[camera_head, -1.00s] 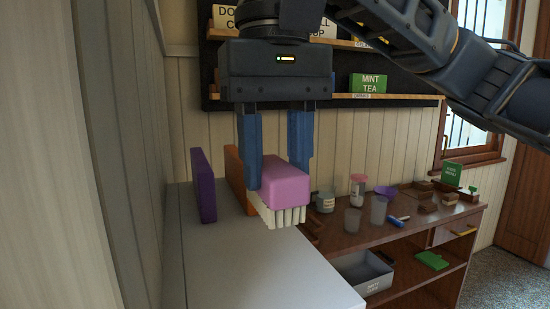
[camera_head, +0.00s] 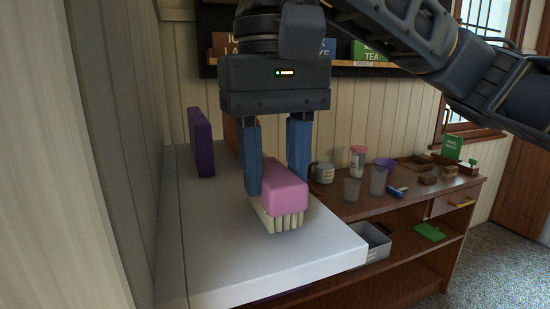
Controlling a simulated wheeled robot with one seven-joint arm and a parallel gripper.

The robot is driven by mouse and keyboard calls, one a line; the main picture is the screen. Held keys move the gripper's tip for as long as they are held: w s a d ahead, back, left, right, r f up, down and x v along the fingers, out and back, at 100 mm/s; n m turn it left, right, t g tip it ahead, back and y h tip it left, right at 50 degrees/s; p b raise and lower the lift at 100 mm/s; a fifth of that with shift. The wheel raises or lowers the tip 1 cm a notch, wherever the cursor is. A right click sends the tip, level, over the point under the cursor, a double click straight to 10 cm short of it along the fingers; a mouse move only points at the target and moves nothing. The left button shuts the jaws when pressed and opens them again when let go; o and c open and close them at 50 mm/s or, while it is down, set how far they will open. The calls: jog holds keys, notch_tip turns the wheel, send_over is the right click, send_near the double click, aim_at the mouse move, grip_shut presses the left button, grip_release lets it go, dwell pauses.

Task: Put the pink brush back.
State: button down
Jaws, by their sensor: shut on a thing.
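The pink brush (camera_head: 284,197) has a pink block body and pale bristles that point down. My gripper (camera_head: 275,180) is shut on it, with one blue finger on each side of the body. The brush is over the light grey top (camera_head: 215,260), towards its right part. I cannot tell whether the bristles touch that surface.
A purple block (camera_head: 201,143) and an orange block (camera_head: 232,132) stand at the back of the grey top. A brown counter (camera_head: 350,209) to the right holds cups, jars and small blocks. A grey bin (camera_head: 378,246) is on a shelf below. The grey top's front is clear.

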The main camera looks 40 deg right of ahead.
jog(key=shift+f, duration=0.4)
dwell(0.3)
jog(key=c, duration=0.9)
grip_release()
jog(key=shift+c, duration=0.2)
jog(key=o, duration=0.6)
jog(key=shift+c, duration=0.2)
jog(key=shift+r+p, duration=2.1)
jog(key=shift+r, duration=1.9)
